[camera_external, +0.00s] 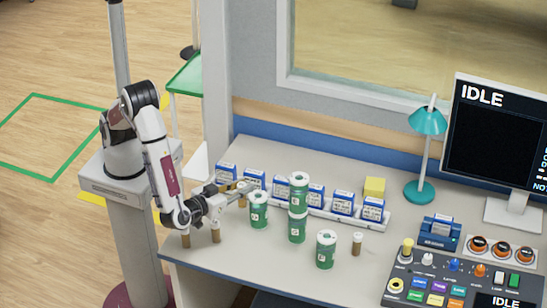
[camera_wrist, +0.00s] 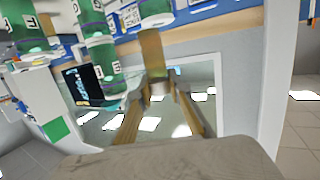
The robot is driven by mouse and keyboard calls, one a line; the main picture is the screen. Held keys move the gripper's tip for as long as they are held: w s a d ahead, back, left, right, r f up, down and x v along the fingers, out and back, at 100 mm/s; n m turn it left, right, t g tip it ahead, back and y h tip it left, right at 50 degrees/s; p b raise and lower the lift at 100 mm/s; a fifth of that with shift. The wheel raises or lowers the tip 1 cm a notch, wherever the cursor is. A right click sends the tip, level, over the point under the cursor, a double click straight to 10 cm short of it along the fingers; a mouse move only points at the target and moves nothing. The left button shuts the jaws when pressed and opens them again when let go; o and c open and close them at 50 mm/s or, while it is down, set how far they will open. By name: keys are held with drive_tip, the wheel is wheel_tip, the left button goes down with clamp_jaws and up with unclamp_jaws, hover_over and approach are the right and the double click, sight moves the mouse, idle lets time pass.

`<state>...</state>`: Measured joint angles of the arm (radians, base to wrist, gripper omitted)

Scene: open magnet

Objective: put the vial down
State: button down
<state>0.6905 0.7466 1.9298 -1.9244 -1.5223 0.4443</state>
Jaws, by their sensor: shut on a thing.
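My gripper (camera_external: 240,191) is low over the left part of the desk, near the row of blue-and-white boxes and left of the green-labelled jars. It is shut on a small amber vial (camera_wrist: 152,50), which stands out between the two fingertips in the wrist view (camera_wrist: 158,94). In the external view the held vial is small and partly covered by the fingers. Whether its base touches the desk cannot be told. Similar brown vials stand at the desk's left front edge (camera_external: 215,235) and right of the front jar (camera_external: 357,243).
Green jars stand close to the gripper: one nearest (camera_external: 258,212), two stacked (camera_external: 297,228), one farther front (camera_external: 326,250). Blue-and-white boxes (camera_external: 343,203) line a white rack behind. A control panel (camera_external: 460,285), teal lamp (camera_external: 419,190) and monitor are right. Front-centre desk is clear.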

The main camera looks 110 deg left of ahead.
drive_tip(key=w+a+r+m+t+h, duration=0.25)
drive_tip(key=w+a, duration=0.45)
drive_tip(key=a, duration=0.4)
drive_tip(key=w+a+r+m+t+h, duration=0.1)
drive_tip(key=w+a+r+m+t, duration=0.15)
drive_tip(key=w+a, duration=0.65)
drive_tip(key=a+m+t+h, duration=0.1)
drive_tip(key=a+t+h, duration=0.1)
drive_tip(key=a, duration=0.7)
drive_tip(key=s+a+f+m+t+h, duration=0.1)
drive_tip(key=s+a+f+m+h, duration=0.1)
drive_tip(key=s+a+f, duration=0.4)
drive_tip(key=shift+a+f+m+h, duration=0.4)
drive_tip(key=shift+a+f, duration=0.6)
drive_tip(key=shift+f, duration=0.75)
drive_tip(key=shift+f, duration=0.1)
drive_tip(key=shift+f, duration=2.85)
drive_tip(key=shift+f, duration=2.05)
